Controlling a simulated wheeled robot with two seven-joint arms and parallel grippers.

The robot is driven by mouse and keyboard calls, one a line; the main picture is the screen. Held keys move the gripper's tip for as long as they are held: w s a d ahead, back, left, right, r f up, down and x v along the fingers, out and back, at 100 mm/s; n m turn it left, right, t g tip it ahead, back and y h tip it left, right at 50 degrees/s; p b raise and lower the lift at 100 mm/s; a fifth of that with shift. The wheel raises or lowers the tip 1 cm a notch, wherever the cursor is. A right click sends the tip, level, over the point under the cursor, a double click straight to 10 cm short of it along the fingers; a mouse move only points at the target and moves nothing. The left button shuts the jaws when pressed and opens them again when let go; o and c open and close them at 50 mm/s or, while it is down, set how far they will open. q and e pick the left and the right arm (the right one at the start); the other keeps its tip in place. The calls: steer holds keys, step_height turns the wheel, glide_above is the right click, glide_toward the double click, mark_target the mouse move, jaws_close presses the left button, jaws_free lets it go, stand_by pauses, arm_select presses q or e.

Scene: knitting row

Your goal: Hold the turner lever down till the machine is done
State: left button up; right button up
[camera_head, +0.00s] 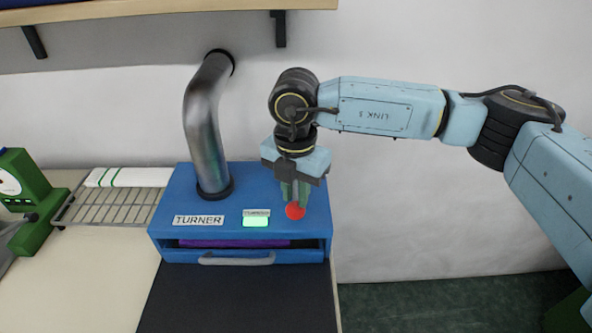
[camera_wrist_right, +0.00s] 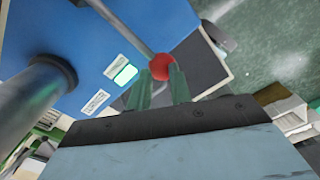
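The turner (camera_head: 180,235) is a blue machine with a steel pipe, a "TURNER" label and a lit green panel (camera_head: 255,221). The panel also shows in the right wrist view (camera_wrist_right: 126,74). Its lever ends in a red ball knob (camera_head: 295,211), low at the machine's top right. In the right wrist view the knob (camera_wrist_right: 162,67) sits at the tips of my green fingers, with the lever's rod (camera_wrist_right: 133,31) running away from it. My right gripper (camera_head: 295,200) points down and its fingers flank the knob, shut on it. My left gripper is not in view.
A purple item (camera_head: 235,243) shows in the slot above the turner's drawer handle (camera_head: 236,259). A wire rack (camera_head: 110,206) with a white, green-striped piece and a green machine (camera_head: 35,195) stand to the left. A dark mat (camera_head: 235,300) lies in front. A shelf (camera_head: 150,8) hangs above.

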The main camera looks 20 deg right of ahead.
step_height(320, 180, up, 13)
steer(key=p, duration=0.6)
steer(key=shift+p, duration=0.4)
steer(key=shift+f, duration=0.1)
stand_by(0.6)
